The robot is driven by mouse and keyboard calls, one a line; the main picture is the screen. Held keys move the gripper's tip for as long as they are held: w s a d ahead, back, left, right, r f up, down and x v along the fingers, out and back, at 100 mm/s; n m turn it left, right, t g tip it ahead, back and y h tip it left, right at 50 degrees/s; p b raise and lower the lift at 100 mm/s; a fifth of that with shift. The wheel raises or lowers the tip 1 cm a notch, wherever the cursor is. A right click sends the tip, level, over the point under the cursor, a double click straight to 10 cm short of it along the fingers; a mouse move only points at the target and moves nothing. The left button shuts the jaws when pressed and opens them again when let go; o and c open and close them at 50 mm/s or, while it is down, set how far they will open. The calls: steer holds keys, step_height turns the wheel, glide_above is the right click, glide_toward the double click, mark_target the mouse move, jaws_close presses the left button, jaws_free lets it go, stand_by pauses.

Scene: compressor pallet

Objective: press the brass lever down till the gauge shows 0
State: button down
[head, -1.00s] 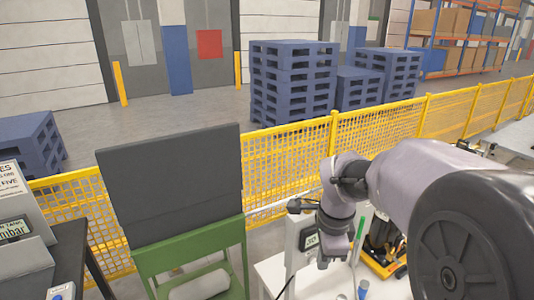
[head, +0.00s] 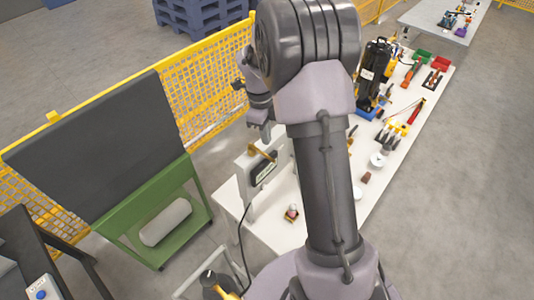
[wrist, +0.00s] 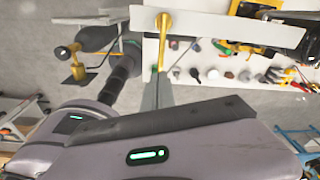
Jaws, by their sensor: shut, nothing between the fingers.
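The brass lever (head: 262,153) sticks out from the top of an upright white panel (head: 244,180) on the white bench. In the wrist view the lever (wrist: 163,24) appears top centre, beyond my fingertips. The gauge (head: 264,173) is a small dark-framed display just below the lever; its reading is too small to make out. My gripper (head: 265,132) is shut and empty, a little above the lever in the head view, apparently apart from it. In the wrist view my gripper (wrist: 157,82) is a narrow grey wedge pointing toward the lever.
The white bench (head: 262,232) holds a black pump (head: 374,72) and several tools to the right. A green cart (head: 125,222) with a dark board (head: 95,155) stands left. A yellow mesh fence (head: 213,82) runs behind.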

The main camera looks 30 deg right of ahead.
mark_target(267, 156)
steer(key=shift+w+f, duration=0.2)
steer(key=shift+f, duration=0.05)
steer(key=f+b, duration=0.1)
steer(key=f, duration=0.2)
steer(key=f+b, duration=0.1)
steer(key=f, duration=0.1)
steer(key=shift+s+d+f+b, duration=0.15)
steer(key=shift+s+b, duration=0.1)
steer(key=shift+b, duration=0.1)
steer(key=shift+f, duration=0.65)
